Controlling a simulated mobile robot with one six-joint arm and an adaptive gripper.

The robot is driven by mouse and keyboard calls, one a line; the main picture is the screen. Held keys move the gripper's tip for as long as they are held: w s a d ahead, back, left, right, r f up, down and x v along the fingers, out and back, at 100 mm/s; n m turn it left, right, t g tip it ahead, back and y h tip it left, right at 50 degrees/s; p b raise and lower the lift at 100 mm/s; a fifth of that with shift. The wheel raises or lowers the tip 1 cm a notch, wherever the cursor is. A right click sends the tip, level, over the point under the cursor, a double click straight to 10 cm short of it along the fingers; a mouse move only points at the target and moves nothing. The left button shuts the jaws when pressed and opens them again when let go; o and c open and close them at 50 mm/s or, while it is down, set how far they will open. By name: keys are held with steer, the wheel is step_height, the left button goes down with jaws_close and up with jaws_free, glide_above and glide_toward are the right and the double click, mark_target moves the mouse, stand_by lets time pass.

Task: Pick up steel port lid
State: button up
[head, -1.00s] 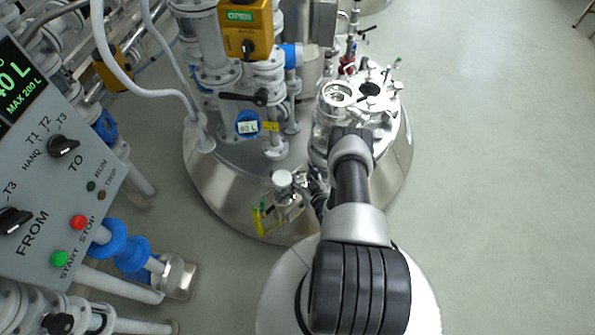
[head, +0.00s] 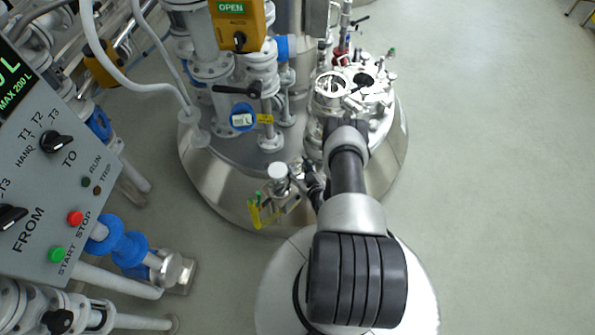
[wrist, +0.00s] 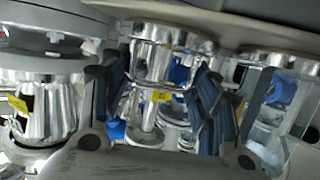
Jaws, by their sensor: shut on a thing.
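My gripper (wrist: 165,75) shows in the wrist view with its two blue-padded fingers spread to either side of a shiny round steel piece (wrist: 160,42). I take this piece to be the steel port lid; its full outline is not clear there. In the head view my wrist covers the fingers and most of what they hold, over the near side of the reactor top. A dark round port opening (head: 363,79) shows on the reactor top beyond my wrist. A bright ringed glass port (head: 331,86) is just left of it.
Valves and pipes with a yellow OPEN box (head: 236,32) stand left of my arm. A control panel (head: 50,165) is at the far left. A small valve with yellow tags (head: 275,195) is close beside my arm. The floor (head: 500,170) at right is clear.

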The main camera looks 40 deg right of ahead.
steer(key=shift+r, duration=0.15)
step_height(320, 180, up, 28)
steer(key=p, duration=1)
steer(key=shift+p, duration=0.4)
steer(key=shift+w, duration=0.1)
